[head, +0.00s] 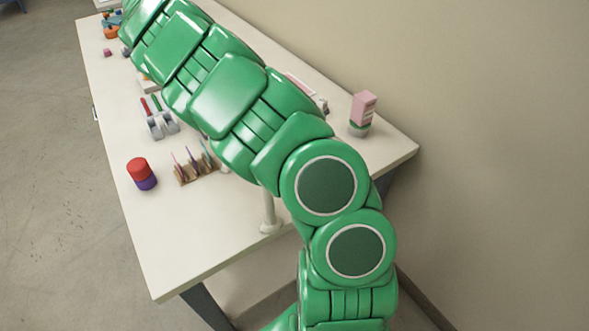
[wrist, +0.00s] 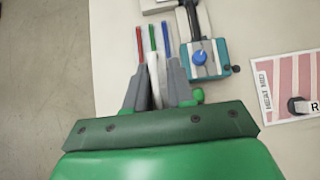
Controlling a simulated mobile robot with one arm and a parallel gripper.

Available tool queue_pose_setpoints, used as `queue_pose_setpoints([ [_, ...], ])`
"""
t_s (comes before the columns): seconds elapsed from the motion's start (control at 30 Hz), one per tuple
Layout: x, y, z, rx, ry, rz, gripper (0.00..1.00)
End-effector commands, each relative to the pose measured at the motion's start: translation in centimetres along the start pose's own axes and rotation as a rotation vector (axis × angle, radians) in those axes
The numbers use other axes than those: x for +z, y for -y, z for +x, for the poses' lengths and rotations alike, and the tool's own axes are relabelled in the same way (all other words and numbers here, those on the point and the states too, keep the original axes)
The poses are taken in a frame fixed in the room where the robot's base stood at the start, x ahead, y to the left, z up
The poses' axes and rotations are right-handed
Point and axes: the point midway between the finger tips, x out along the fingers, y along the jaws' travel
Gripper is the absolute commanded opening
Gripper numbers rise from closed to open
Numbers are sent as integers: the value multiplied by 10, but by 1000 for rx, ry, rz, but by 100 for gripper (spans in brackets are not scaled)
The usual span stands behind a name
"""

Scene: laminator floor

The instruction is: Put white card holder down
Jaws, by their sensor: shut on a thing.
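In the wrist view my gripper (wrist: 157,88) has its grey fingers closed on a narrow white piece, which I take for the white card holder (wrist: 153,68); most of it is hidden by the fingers. Red, green and blue upright strips (wrist: 152,38) show just beyond the fingertips. I cannot tell whether they stand in the holder. The white table (wrist: 118,55) lies below; the gap to it is unclear. In the head view my green arm crosses the table, and I cannot make out the gripper there.
In the wrist view a teal device with a blue knob (wrist: 200,57) and a pink striped card (wrist: 288,82) lie to the right. In the head view a red and purple cylinder (head: 141,174), a brown rack (head: 196,174) and a pink box (head: 363,107) stand on the table. Its front-left corner is clear.

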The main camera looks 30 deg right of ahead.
Motion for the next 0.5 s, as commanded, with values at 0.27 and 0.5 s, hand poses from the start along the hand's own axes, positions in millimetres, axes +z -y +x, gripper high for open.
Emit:
queue_pose_setpoints([
  [0.27,-8,34,-8,-4,-1,8,0],
  [0.5,-27,90,-26,-7,-5,17,0],
])
